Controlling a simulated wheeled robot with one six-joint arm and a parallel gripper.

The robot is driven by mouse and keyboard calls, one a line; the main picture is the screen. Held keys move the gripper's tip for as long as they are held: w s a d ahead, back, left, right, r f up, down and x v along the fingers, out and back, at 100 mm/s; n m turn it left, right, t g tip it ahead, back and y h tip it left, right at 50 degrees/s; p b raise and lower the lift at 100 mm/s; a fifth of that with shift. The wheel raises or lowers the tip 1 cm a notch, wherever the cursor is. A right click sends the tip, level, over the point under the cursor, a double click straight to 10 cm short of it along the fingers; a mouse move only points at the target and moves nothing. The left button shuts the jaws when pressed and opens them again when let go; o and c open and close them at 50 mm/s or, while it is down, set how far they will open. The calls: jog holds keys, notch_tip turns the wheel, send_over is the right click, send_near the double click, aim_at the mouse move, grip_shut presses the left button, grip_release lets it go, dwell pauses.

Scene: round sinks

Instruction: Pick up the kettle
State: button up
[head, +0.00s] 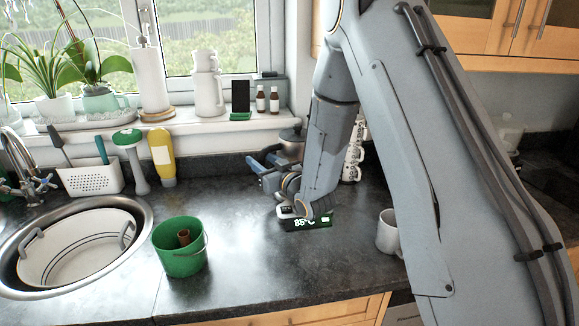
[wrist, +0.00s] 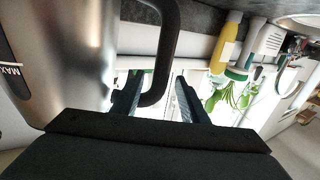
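The kettle is mostly hidden behind my arm in the head view; what looks like its lid (head: 291,135) shows above my gripper. Its base (head: 308,222) with an "85°C" display shows below my wrist on the dark counter. In the wrist view, the kettle's shiny metal body (wrist: 70,60) fills the left side, with part of a "MAX" mark at the edge. Its black handle (wrist: 168,50) comes down between my fingers. My gripper (wrist: 158,100) is open around the handle, nearer the left finger; I cannot tell whether they touch. My gripper also shows in the head view (head: 262,163).
A green bucket (head: 180,257) stands on the counter left of my gripper, beside the round sink (head: 143,212). A white mug (head: 388,232) stands right of the base. Stacked cups (head: 354,158) are behind my arm. A yellow bottle (head: 162,157) stands by the window sill.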

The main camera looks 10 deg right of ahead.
jog(key=shift+w, duration=0.15)
grip_shut()
dwell(1.3)
jog(key=shift+r, duration=0.2)
